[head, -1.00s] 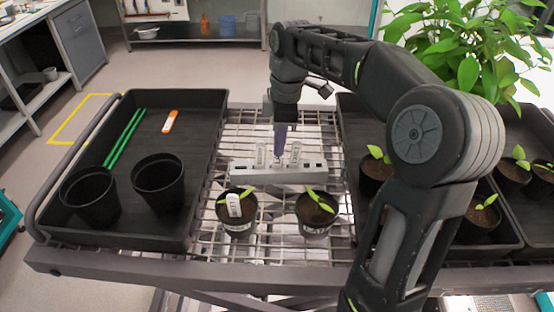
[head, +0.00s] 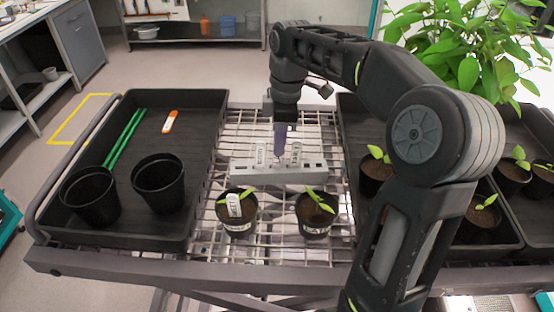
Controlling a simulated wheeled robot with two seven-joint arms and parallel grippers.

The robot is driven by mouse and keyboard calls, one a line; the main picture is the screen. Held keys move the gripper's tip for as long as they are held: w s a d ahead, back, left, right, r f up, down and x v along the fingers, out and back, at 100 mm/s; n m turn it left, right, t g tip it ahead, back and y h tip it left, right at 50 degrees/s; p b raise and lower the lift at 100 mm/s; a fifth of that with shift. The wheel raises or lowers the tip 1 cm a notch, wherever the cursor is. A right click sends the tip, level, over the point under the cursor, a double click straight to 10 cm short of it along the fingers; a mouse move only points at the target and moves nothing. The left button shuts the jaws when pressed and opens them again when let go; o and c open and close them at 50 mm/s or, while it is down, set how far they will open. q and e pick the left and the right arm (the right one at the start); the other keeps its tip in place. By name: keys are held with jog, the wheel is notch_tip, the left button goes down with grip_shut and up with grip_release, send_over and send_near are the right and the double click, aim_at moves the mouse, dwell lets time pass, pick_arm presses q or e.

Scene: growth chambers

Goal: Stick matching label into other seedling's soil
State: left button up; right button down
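Two potted seedlings stand on the wire rack. The left seedling pot (head: 238,219) has a white label (head: 233,205) stuck in its soil. The right seedling pot (head: 315,214) has bare soil around its green leaves and a white marking on its side. Behind them a grey label holder (head: 277,173) carries upright white labels, one at its left part (head: 260,154) and one right of the middle (head: 296,153). My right gripper (head: 281,155) points down at the holder, close to the right label. Its fingers are small here, and their gap cannot be made out. My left gripper is out of view.
A black tray (head: 205,150) at left holds two empty black pots (head: 158,184), green sticks (head: 124,138) and an orange-and-white tool (head: 170,121). Trays with more seedlings and a leafy plant (head: 465,50) are at right, partly behind my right arm.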

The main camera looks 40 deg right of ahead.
jog(key=shift+r, duration=0.1)
jog(key=shift+s+d+r+p, duration=0.1)
jog(key=shift+d+r+p, duration=0.05)
jog(key=shift+r+p, duration=1.2)
jog(key=shift+s+d+r+p, duration=0.1)
jog(key=shift+r+p, duration=1.05)
jog(key=shift+r, duration=0.4)
